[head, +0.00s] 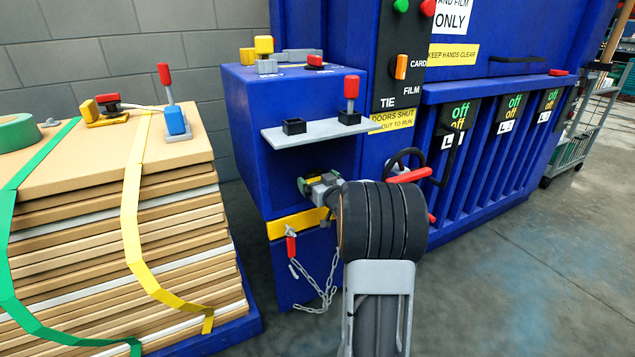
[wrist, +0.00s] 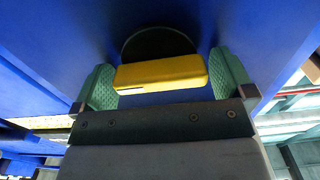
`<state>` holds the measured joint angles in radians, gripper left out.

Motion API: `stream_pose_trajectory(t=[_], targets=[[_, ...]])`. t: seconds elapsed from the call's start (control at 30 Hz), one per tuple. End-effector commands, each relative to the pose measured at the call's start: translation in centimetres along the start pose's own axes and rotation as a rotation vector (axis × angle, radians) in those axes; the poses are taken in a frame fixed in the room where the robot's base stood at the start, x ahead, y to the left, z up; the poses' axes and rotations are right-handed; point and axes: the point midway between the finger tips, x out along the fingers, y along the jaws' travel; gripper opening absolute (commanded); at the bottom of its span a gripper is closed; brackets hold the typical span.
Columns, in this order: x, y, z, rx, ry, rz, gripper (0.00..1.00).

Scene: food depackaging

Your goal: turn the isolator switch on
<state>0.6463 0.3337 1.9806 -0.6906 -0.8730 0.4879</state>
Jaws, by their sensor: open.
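The isolator switch shows in the wrist view as a yellow bar handle (wrist: 160,73) on a round black disc (wrist: 158,43) against a blue panel. The handle lies nearly level, tilted slightly up to the right. My gripper (wrist: 165,82) is open, with one green-padded finger beyond each end of the handle. The left pad is very close to the handle's left end; I cannot tell if they touch. In the head view my gripper (head: 317,186) is at the front of the blue cabinet (head: 243,130), and the switch is hidden behind it and my arm.
A grey shelf (head: 318,132) with a red-handled lever (head: 351,87) juts out above my gripper. A chain (head: 326,290) with a red-handled piece (head: 291,246) hangs below. A strapped cardboard bale (head: 120,245) stands left. Open floor (head: 520,290) lies to the right.

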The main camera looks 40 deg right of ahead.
Motion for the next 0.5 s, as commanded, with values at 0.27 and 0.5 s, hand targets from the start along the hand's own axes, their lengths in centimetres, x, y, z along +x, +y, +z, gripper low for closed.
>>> stream_pose_trajectory(t=[0.27, 0.5], targets=[[-0.03, 0.0, 0.0, 0.0, 0.0, 0.0, 0.83], [-0.04, -0.01, 0.0, 0.0, 0.0, 0.0, 0.61]])
